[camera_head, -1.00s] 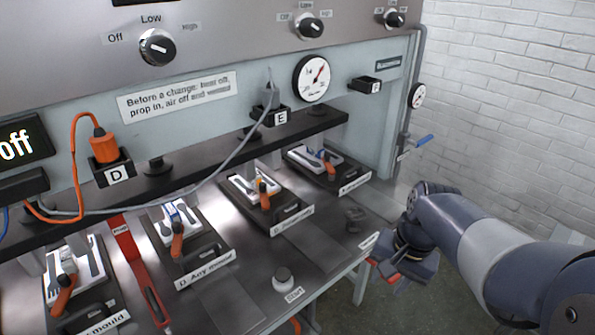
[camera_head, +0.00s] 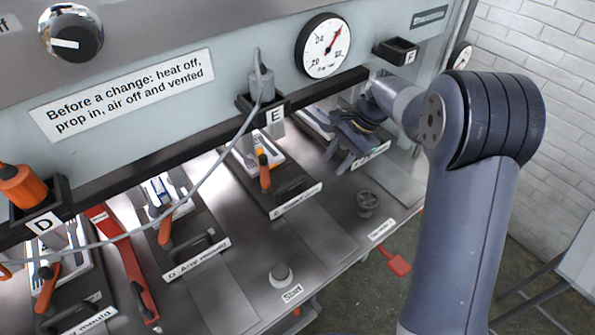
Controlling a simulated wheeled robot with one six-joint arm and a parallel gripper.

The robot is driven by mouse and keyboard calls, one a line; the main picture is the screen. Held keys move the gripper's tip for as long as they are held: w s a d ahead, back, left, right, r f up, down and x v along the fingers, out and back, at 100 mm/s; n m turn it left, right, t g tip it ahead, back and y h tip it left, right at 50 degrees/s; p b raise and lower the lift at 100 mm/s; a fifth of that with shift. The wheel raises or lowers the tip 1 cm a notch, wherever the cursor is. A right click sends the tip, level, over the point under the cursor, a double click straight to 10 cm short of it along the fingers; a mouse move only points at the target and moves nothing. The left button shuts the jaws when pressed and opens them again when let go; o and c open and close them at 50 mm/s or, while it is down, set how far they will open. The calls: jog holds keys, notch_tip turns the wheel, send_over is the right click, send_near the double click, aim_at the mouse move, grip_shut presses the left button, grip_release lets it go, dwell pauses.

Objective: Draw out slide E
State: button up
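Several slides stick out along the press bed, each with a white mould plate, a dark handle and a front label. One slide (camera_head: 297,199) lies just below the socket marked E (camera_head: 274,116); its label is too blurred to read surely, and an orange lever (camera_head: 265,172) stands on its plate. The slide to its right (camera_head: 372,155) is partly covered by my gripper (camera_head: 352,150); its label is also unreadable. I cannot tell for certain which is slide E. My gripper points down over that right slide's front; its fingertips are small and dark, and contact is unclear.
A grey cable (camera_head: 215,170) runs from the E socket across the left slides. A red bar (camera_head: 122,265) lies between two left slides. A start knob (camera_head: 281,274) and a dark round knob (camera_head: 367,202) stand on the bed. A gauge (camera_head: 323,46) is above.

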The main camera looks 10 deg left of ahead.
jog(key=p, duration=0.2)
send_near(294, 181)
jog(key=x, duration=0.6)
jog(key=shift+s+a+f, duration=0.15)
jog(key=shift+a+f, duration=0.05)
jog(key=shift+f, duration=0.1)
jog(key=shift+s+a+f, duration=0.1)
jog(key=shift+a+f, duration=0.15)
jog(key=shift+f, duration=0.4)
jog(key=shift+c, duration=0.3)
grip_shut()
